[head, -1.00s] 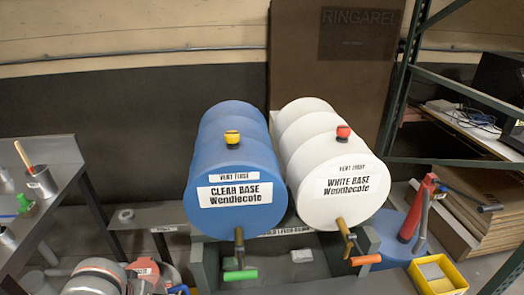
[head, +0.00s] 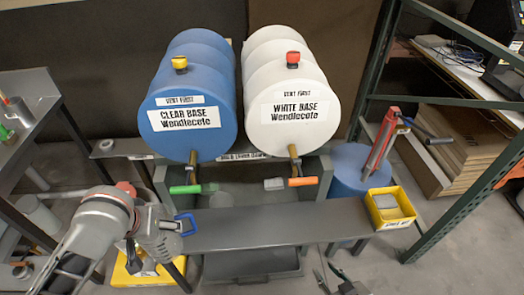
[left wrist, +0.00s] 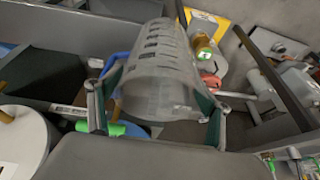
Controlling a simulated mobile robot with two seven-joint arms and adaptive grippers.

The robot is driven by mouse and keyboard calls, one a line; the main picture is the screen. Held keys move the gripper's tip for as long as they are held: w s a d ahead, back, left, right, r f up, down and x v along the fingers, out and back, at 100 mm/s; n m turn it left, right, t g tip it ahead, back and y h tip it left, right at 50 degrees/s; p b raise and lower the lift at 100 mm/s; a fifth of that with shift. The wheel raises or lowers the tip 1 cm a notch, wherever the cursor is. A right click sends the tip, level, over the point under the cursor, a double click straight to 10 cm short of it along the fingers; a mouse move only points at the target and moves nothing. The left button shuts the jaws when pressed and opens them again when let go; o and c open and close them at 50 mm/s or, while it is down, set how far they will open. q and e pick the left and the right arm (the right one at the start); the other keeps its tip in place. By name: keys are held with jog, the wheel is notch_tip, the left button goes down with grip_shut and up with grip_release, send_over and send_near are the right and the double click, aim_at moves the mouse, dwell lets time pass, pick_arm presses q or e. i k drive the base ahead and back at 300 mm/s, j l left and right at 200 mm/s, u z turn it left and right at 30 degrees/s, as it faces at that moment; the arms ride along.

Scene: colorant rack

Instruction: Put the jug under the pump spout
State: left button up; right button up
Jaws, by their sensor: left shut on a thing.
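The clear grey jug (head: 160,240) with dark markings and a blue handle (head: 186,224) is at the left end of the bench in the head view. My left gripper (head: 137,255) is shut on it. In the left wrist view the jug (left wrist: 160,60) lies between the two fingers of my left gripper (left wrist: 158,105) and looks tilted. The red pump (head: 382,142) stands on a blue drum (head: 350,165) at the right, well away from the jug. Its exact spout opening is too small to tell. My right gripper (head: 332,279) is open and empty at the bottom edge.
A dark grey bench (head: 270,228) runs between jug and pump. A yellow box (head: 390,207) sits at its right end. Blue (head: 185,100) and white (head: 290,90) barrels with taps stand behind. A green rack post (head: 470,195) rises right of the pump.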

aim_at(349, 214)
jog(key=l+u, duration=0.1)
jog(key=l, duration=3.25)
jog(key=l+u, duration=0.2)
jog(key=i+l+z, duration=0.15)
jog(key=l, duration=0.1)
